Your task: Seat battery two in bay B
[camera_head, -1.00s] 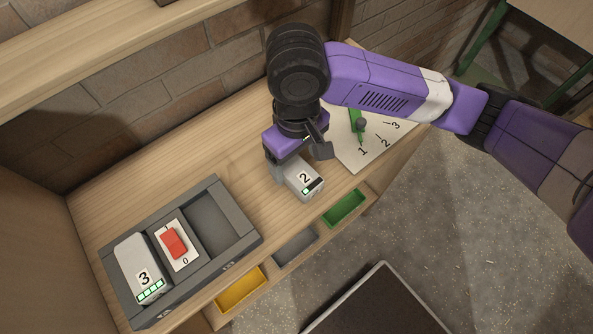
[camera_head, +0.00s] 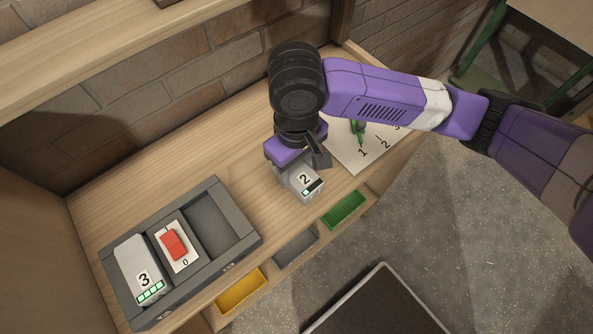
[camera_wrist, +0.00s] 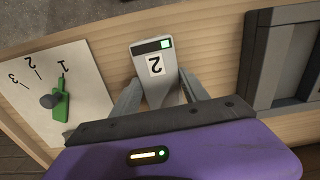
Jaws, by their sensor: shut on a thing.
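Battery two (camera_head: 304,183) is a pale grey block with a "2" label and an indicator strip with one green cell lit. It also shows in the wrist view (camera_wrist: 157,73). My gripper (camera_head: 291,177) is shut on it, one finger on each side, over the bench to the right of the dock. I cannot tell whether its underside touches the bench. The grey dock (camera_head: 240,253) has an empty right bay (camera_head: 216,224); the letter on its front is too small to read. Battery three (camera_head: 140,268), with several green cells lit, sits in the left bay.
A red rocker switch (camera_head: 174,244) sits between the bays. A white sheet (camera_head: 348,151) marked 1, 2, 3 carries a green pointer (camera_wrist: 61,103) aimed at 1. Yellow (camera_head: 241,290), grey (camera_head: 296,247) and green (camera_head: 344,209) bins line the front edge. Bench between battery and dock is clear.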

